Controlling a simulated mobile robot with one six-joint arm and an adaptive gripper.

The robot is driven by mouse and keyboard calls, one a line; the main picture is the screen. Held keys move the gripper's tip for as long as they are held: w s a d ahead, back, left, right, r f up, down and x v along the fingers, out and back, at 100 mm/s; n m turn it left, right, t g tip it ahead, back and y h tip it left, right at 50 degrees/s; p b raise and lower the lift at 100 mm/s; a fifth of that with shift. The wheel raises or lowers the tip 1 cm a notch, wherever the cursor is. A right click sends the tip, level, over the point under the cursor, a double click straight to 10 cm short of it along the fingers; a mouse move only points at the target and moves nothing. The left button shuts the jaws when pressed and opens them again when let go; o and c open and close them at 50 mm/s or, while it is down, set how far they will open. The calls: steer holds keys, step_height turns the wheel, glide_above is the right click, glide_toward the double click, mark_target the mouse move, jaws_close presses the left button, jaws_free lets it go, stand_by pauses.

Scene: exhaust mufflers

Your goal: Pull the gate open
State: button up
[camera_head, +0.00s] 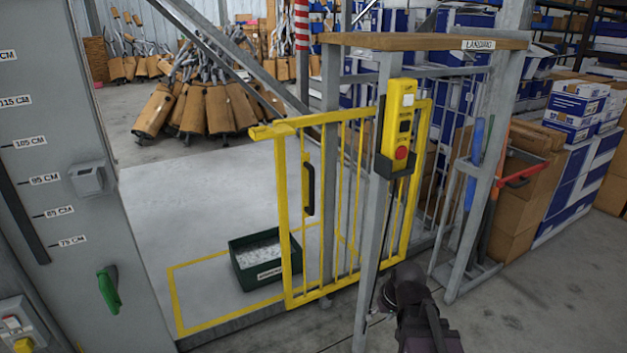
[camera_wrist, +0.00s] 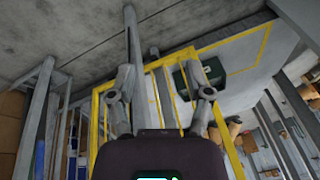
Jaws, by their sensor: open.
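The yellow barred gate (camera_head: 345,205) stands upright in the middle of the head view. A black upright handle (camera_head: 309,188) is on its left part. A wide gap lies between the gate's left end and the grey cabinet. In the wrist view the gate's yellow bars (camera_wrist: 155,95) show beyond and between my fingers. My gripper (camera_wrist: 164,92) is open, with nothing between its fingers. In the head view my dark wrist is low, right of the grey front post, and my fingertips cannot be made out there. I see no contact with the handle.
A grey post (camera_head: 374,235) carries a yellow button box (camera_head: 398,130) in front of the gate. A dark green bin (camera_head: 265,260) sits on the platform behind it. A tool rack (camera_head: 468,210) stands at right. Concrete floor (camera_head: 560,290) is clear at front right.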

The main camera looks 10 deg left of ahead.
steer(key=w+a+r+n+t+y, duration=0.2)
steer(key=w+a+r+y, duration=0.1)
steer(key=w+a, duration=0.25)
steer(key=t+y+p, duration=0.2)
steer(key=t, duration=1.1)
glide_toward(313, 181)
steer(key=shift+s+d+r, duration=0.15)
steer(key=shift+s+d, duration=0.1)
steer(key=shift+s, duration=0.4)
steer(key=shift+s+d+r, duration=0.2)
steer(key=shift+s, duration=0.45)
steer(key=shift+w, duration=0.1)
steer(key=x, duration=1.3)
steer(key=shift+w+a+f, duration=0.15)
steer(key=shift+w+f, duration=0.15)
steer(key=shift+c, duration=0.3)
jaws_close()
